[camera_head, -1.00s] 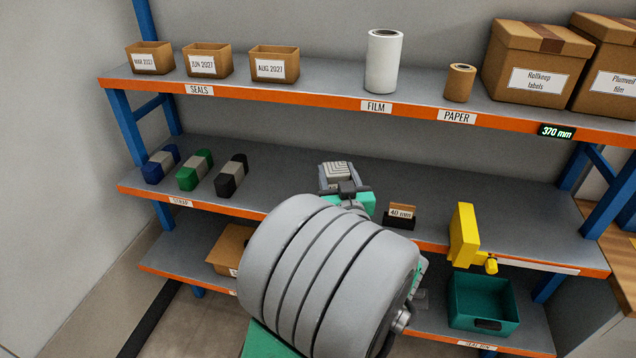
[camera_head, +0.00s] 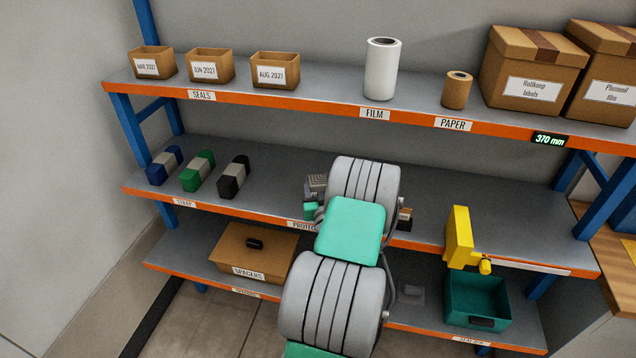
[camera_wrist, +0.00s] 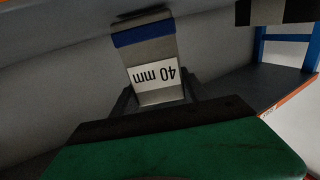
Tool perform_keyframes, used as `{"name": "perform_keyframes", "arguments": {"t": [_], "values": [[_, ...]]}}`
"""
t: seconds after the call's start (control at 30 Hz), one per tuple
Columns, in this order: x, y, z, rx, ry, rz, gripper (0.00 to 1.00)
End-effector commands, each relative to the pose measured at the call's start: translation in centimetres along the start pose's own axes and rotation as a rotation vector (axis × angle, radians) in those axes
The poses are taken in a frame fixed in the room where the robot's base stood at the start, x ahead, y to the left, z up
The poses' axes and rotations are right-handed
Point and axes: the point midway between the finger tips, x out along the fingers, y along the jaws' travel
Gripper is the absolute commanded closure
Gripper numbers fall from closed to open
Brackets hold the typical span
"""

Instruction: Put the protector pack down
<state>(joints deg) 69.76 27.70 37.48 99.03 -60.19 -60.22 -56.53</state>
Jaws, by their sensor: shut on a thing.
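The protector pack is a grey block with a blue band and a white "40 mm" label, upside down in the wrist view (camera_wrist: 152,62). My gripper (camera_wrist: 158,98) is shut on it, with dark fingers on either side of its near end. In the head view the pack's grey patterned face (camera_head: 316,184) shows just left of my arm, over the middle shelf (camera_head: 275,205) near the partly covered "PROTEC..." label. My arm hides most of the gripper there. I cannot tell whether the pack touches the shelf.
Strap coils in blue (camera_head: 164,166), green (camera_head: 197,171) and black (camera_head: 234,177) lie to the left on the middle shelf. A yellow tool (camera_head: 460,237) and teal bin (camera_head: 478,301) are further right.

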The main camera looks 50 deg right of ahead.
Motion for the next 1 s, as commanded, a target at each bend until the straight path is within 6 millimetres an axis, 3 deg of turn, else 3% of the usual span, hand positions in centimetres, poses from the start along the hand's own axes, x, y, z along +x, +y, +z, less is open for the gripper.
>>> {"name": "perform_keyframes", "arguments": {"t": [0.43,0.47,0.73,1.0], "values": [[0.04,0.05,0.59,-0.002,0.004,0.000,0.98],[0.02,0.03,0.62,-0.002,0.003,0.000,0.47],[0.01,0.03,0.50,-0.001,0.003,0.000,0.26],[0.01,0.04,0.21,0.000,0.002,0.000,0.26]]}}
